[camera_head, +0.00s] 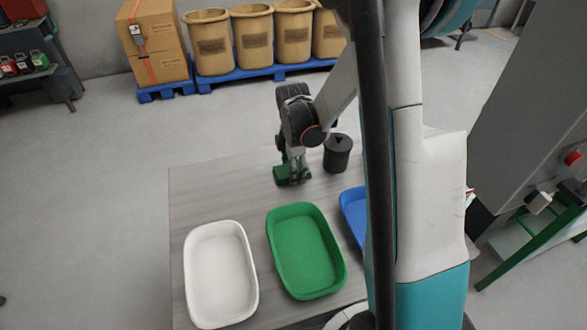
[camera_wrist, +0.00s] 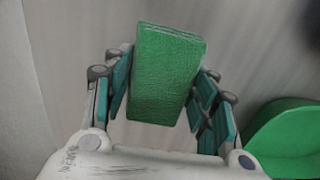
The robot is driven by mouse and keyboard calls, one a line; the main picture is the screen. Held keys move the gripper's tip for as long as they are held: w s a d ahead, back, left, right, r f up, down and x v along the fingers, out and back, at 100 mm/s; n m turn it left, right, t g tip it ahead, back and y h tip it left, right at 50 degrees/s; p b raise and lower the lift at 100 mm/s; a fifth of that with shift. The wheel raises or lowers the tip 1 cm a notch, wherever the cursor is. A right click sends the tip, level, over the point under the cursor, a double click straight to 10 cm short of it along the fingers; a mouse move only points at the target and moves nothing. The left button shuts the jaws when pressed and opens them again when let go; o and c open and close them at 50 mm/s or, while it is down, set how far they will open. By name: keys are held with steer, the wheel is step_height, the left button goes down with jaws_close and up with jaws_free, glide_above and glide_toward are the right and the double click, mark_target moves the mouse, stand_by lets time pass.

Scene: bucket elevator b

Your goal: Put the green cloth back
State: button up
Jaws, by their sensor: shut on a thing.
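The green cloth (camera_wrist: 166,75) is a folded, textured green block between the two fingers of my gripper in the wrist view. My gripper (camera_wrist: 164,100) is shut on it. In the head view my gripper (camera_head: 293,172) points down over the back part of the grey table, with the green cloth (camera_head: 287,177) at its fingertips. I cannot tell whether the cloth touches the table. The green tray (camera_head: 303,246) lies nearer the front, below the gripper in the picture, and looks empty. Its edge also shows at the right of the wrist view (camera_wrist: 285,135).
A white tray (camera_head: 219,274) stands left of the green tray. A blue tray (camera_head: 353,210) is to its right, partly hidden by my arm. A black lidded canister (camera_head: 338,153) stands close to the right of my gripper. The table's left back area (camera_head: 210,190) is clear.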

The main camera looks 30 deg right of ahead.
steer(key=shift+f, duration=0.2)
steer(key=o, duration=0.8)
steer(key=shift+s, duration=0.1)
steer(key=o, duration=0.4)
steer(key=shift+f, duration=0.1)
step_height(320, 180, up, 13)
steer(key=p, duration=0.4)
steer(key=shift+a, duration=0.1)
